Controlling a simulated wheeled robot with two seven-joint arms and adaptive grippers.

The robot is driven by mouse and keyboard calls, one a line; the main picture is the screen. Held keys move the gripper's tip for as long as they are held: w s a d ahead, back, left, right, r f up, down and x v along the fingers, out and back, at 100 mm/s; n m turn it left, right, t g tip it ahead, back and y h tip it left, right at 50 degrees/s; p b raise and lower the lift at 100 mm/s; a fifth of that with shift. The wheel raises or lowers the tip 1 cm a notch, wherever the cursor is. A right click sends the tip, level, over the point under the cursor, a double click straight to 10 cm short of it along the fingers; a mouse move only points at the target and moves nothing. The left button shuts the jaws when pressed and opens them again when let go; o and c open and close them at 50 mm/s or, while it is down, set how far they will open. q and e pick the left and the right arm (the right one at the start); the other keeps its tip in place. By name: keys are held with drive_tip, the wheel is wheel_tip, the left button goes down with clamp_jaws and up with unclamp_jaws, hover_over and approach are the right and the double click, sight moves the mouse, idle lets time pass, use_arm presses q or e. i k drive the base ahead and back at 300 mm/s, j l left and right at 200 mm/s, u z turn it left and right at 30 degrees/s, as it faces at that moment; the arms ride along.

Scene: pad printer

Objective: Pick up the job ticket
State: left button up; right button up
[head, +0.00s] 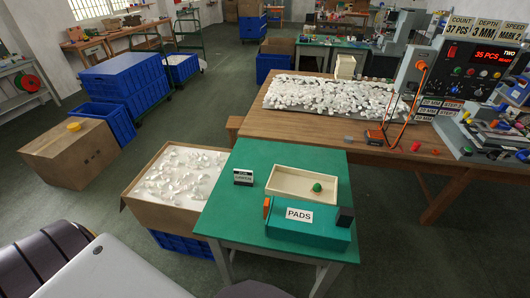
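Neither my left nor my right gripper is in view. What they hold or touch cannot be seen.
On the same table are a cream tray (276,187) with a green ball (317,187) and a teal box (283,230) labelled PADS. A cardboard box (146,208) of white pieces adjoins the table's left. The pad printer (440,75) stands on the wooden bench (300,127) behind.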

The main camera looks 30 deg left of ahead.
sight(242, 177)
drive_tip(key=j+u, duration=0.2)
drive_tip(key=u, duration=0.85)
drive_tip(key=k+l, duration=0.1)
drive_tip(key=l, duration=0.5)
drive_tip(key=l+u, duration=0.1)
drive_tip(key=l, duration=0.5)
drive_tip(key=k+l, duration=0.15)
drive_tip(key=l, duration=0.4)
